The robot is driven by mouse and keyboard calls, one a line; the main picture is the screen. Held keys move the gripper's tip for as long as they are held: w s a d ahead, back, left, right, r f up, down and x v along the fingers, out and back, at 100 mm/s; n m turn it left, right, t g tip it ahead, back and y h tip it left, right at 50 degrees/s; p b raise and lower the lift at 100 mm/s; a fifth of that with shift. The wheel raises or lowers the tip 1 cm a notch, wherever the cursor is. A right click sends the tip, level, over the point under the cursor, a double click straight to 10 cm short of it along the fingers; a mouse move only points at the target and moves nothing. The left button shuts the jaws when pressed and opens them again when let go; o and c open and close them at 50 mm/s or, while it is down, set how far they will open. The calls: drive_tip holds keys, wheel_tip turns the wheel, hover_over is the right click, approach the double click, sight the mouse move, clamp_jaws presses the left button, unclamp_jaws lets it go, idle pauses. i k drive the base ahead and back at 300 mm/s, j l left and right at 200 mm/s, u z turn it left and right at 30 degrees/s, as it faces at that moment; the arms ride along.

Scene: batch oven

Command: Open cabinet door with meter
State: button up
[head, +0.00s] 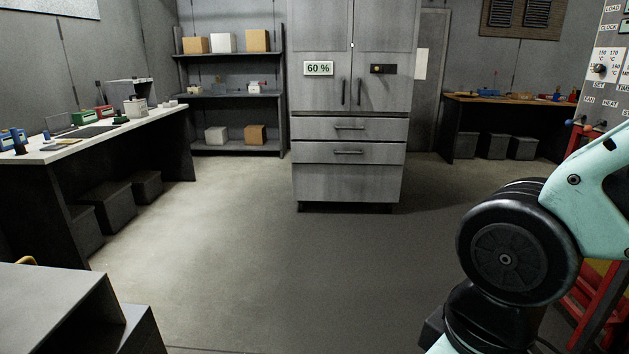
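A tall grey cabinet (348,182) stands upright ahead of me, a little right of the picture's middle. Its upper part has two doors side by side, both shut. The left door (318,88) carries a meter (318,68) that reads 60 %, and a dark vertical handle (344,91) near its right edge. The right door (387,92) carries a small dark panel (383,69) and its own vertical handle (359,91). My arm shows at the lower right, well apart from the cabinet; my gripper is out of the picture.
Drawers with horizontal handles (348,127) sit below the doors. The floor (250,260) before the cabinet is clear. A white-topped bench (105,132) stands left, a grey block (50,300) at the lower left. A control panel (608,60) and red frame (590,300) stand at right.

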sight(320, 33)
drive_tip(key=i, duration=2)
drive_tip(key=i+j, duration=0.1)
drive_tip(key=i, duration=1.9)
drive_tip(key=l+z, duration=0.05)
drive_tip(key=l, duration=0.05)
